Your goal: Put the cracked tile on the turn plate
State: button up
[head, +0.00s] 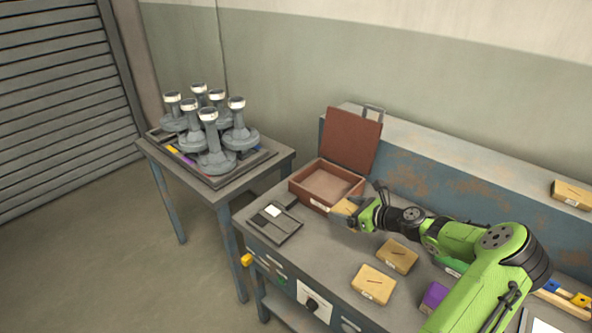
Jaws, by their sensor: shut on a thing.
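My gripper (352,214) is above the workbench, just in front of the open brown box. It is shut on a tan tile (344,206), partly hidden by the fingers. I cannot tell whether this tile is cracked. Two similar tan tiles with a dark line on top lie on the bench, one nearer the front (373,284) and one behind it (398,256). Another tan tile (571,194) lies on the raised back ledge at the right. A flat dark plate-like unit (275,222) with a pale square lies at the bench's left end; I cannot tell if it is the turn plate.
The brown box (313,195) stands with its lid (350,141) raised, close to my gripper. A purple block (434,297) lies near my arm. A side table (222,196) at left holds several grey pedestal-shaped parts (215,160). Bench surface between the dark unit and tiles is clear.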

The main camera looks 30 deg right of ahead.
jog(key=s+a+n+g+y+p, duration=0.1)
jog(key=s+a+n+g+y, duration=0.1)
jog(key=a, duration=1.3)
jog(key=s+a+n+g+y+p, duration=0.1)
jog(key=a+n+y, duration=0.4)
jog(key=a, duration=1)
jog(key=shift+s+a+r+n+g+p, duration=0.2)
jog(key=shift+s+n+g+p, duration=0.3)
jog(key=shift+g, duration=0.5)
jog(key=shift+s, duration=0.1)
